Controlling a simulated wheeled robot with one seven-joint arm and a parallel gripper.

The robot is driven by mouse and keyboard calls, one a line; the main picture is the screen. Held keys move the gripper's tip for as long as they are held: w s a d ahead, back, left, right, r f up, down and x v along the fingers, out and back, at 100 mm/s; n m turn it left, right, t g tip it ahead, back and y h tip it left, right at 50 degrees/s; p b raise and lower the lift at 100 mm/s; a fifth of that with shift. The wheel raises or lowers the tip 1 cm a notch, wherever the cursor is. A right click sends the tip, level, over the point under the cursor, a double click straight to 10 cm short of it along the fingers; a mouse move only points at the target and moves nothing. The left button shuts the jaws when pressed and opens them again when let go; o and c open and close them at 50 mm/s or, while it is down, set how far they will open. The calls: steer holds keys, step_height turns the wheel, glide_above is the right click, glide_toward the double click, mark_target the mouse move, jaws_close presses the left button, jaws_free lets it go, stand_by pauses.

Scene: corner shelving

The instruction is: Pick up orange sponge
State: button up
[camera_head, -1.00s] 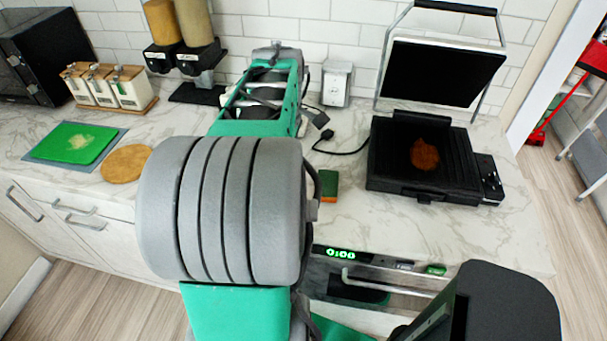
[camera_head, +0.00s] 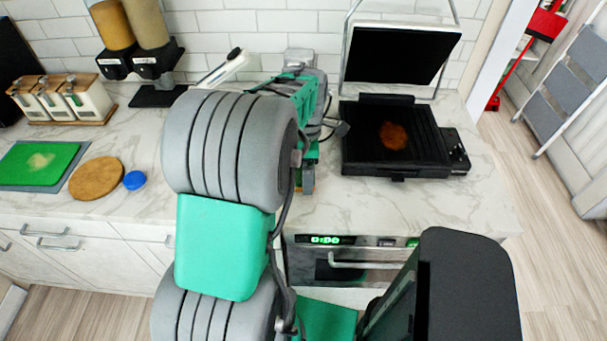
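The orange sponge (camera_head: 298,180) is mostly hidden behind my arm. Only a thin orange and green sliver shows on the marble counter, just right of the large grey arm joint. My gripper (camera_head: 307,182) points down at that spot, right beside or over the sponge. Its fingers are small and partly covered, so I cannot tell whether they are open or shut, or whether they touch the sponge.
A black grill (camera_head: 420,150) with a brown patty (camera_head: 394,136) stands to the right, lid raised. Left are a blue round object (camera_head: 134,180), a round wooden board (camera_head: 85,190), a green cutting board (camera_head: 15,165) and canisters (camera_head: 88,97). Counter right of the gripper is clear.

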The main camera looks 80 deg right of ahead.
steer(key=shift+c, duration=0.4)
steer(key=c, duration=1.2)
steer(key=shift+r, duration=0.1)
steer(key=shift+d+r, duration=0.1)
steer(key=shift+r, duration=0.15)
step_height(320, 180, up, 2)
steer(key=shift+r, duration=0.2)
steer(key=s+a+r+b, duration=0.1)
steer(key=a+r, duration=0.2)
steer(key=a, duration=0.1)
steer(key=s+a+r+b, duration=0.1)
steer(key=a+r, duration=0.2)
steer(key=a, duration=0.2)
steer(key=s+a+r+b, duration=0.1)
steer(key=a+r, duration=0.3)
steer(key=a, duration=0.1)
steer(key=shift+b, duration=0.35)
steer(key=o, duration=0.8)
steer(key=shift+d, duration=0.1)
steer(key=c, duration=0.7)
